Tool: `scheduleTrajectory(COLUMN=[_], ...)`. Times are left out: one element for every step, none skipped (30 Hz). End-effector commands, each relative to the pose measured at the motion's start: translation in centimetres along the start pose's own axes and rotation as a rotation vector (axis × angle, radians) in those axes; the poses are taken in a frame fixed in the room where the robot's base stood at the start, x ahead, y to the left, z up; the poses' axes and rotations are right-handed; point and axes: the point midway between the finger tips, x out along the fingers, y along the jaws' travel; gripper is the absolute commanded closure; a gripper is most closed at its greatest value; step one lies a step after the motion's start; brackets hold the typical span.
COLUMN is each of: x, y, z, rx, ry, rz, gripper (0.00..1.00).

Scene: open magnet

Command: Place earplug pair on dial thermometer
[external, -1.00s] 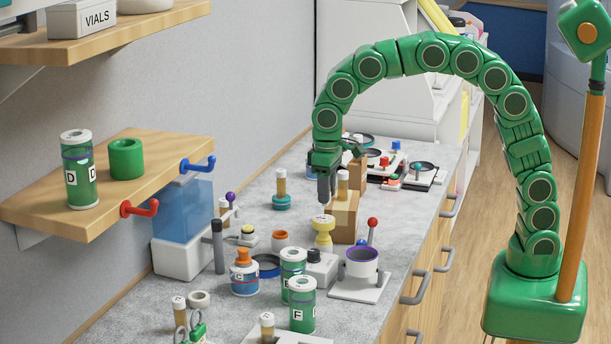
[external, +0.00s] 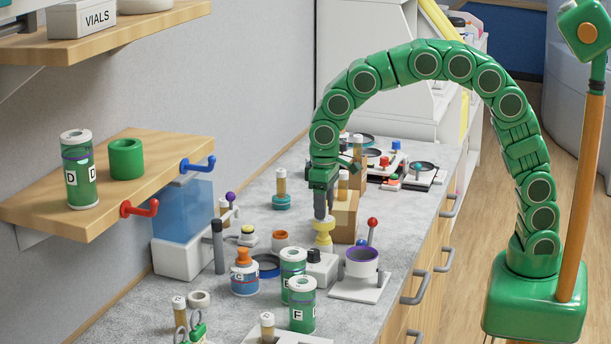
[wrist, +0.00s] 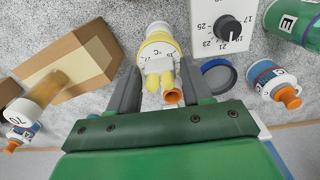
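The dial thermometer (external: 323,241) appears as a yellow stand-like piece on the counter, below my gripper (external: 323,216). In the wrist view it is a yellow-rimmed round piece (wrist: 157,33) with a white face marked °C. The earplug pair (wrist: 160,80) shows as two small yellow plugs over the near edge of that face, between my fingers. I cannot tell whether the plugs touch the face. In the wrist view my gripper (wrist: 159,75) has its fingers apart, with slim gaps beside the plugs. The fingers hide part of the thermometer in the external view.
A wooden block (external: 344,222) stands close behind the thermometer. A dial box (external: 318,268), an orange ring-shaped cup (external: 281,239) and a blue ring (wrist: 217,76) are close by.

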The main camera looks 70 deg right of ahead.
Motion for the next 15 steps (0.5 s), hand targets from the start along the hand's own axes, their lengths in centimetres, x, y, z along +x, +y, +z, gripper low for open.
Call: scheduleTrajectory(x=[0.0, 0.0, 0.0, 0.0, 0.0, 0.0, 0.0, 0.0, 0.0, -0.1, -0.1, -0.3, -0.5, -0.7, -1.1], y=[0.0, 0.0, 0.0, 0.0, 0.0, 0.0, 0.0, 0.0, 0.0, 0.0, 0.0, 0.0, 0.0, 0.0, 0.0], z=[0.0, 0.0, 0.0, 0.0, 0.0, 0.0, 0.0, 0.0, 0.0, 0.0, 0.0, 0.0, 0.0, 0.0, 0.0], rx=[0.000, 0.000, 0.000, 0.000, 0.000, 0.000, 0.000, 0.000, 0.000, 0.000, 0.000, 0.000, 0.000, 0.000, 0.000], ry=[0.000, 0.000, 0.000, 0.000, 0.000, 0.000, 0.000, -0.001, 0.000, 0.000, 0.000, 0.000, 0.000, 0.000, -0.001], rz=[0.000, 0.000, 0.000, 0.000, 0.000, 0.000, 0.000, 0.000, 0.000, 0.000, 0.000, 0.000, 0.000, 0.000, 0.000], gripper=[0.43, 0.40, 0.40, 0.40, 0.40, 0.40, 0.40, 0.40, 0.40, 0.40, 0.40, 0.40, 0.40, 0.40, 0.40])
